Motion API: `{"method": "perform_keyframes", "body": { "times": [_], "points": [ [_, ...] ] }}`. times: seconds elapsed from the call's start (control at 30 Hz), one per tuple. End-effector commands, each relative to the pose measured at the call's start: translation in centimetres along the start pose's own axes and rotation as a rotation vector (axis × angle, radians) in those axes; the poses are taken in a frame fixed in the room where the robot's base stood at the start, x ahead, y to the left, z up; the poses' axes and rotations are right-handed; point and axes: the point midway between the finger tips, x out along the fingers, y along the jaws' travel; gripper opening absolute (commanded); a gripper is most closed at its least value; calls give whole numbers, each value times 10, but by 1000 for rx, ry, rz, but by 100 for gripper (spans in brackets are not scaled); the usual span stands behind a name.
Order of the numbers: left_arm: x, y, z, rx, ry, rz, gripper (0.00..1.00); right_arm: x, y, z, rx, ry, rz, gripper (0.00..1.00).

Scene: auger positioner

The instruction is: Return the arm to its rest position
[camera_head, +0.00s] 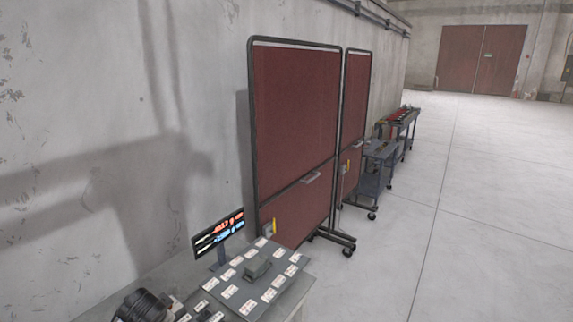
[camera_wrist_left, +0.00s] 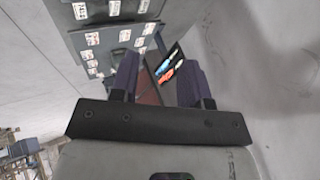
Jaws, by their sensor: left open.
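My left gripper (camera_wrist_left: 158,72) shows in the left wrist view with its two dark fingers apart and nothing held between them. In the head view I cannot make out the left gripper for certain. A dark rounded shape at the bottom left edge is cut off, and I cannot tell what it is. My right gripper is in neither view.
In the head view, the labelled panel (camera_head: 251,297) lies on a bench beside the wall, with the display (camera_head: 218,232) behind it. Red wheeled screens (camera_head: 294,130) stand beyond, then carts (camera_head: 378,165) along the wall. The floor (camera_head: 470,220) to the right is clear.

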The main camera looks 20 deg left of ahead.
Motion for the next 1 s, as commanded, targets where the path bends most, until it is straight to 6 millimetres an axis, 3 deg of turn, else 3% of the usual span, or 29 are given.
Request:
{"method": "perform_keyframes", "body": {
  "times": [0.03, 0.17, 0.3, 0.5, 0.7, 0.93, 0.97, 1.0],
  "points": [
    [-18, 31, -5, 14, 72, -2, 43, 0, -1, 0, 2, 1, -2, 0],
    [-64, 102, 7, 20, 218, 14, 43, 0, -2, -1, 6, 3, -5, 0],
    [-109, 173, 55, -9, 297, 98, 43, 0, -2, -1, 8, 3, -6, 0],
    [-134, 245, 138, -80, 216, 268, 43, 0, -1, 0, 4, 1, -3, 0],
    [-131, 292, 207, -114, 48, 374, 43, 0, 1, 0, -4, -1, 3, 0],
    [-135, 322, 275, -110, -111, 434, 43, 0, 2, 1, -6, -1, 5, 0],
    [-140, 320, 277, -108, -121, 436, 43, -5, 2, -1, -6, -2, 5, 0],
    [-151, 312, 267, -110, -110, 433, 43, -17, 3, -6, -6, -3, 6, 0]
  ]
}}
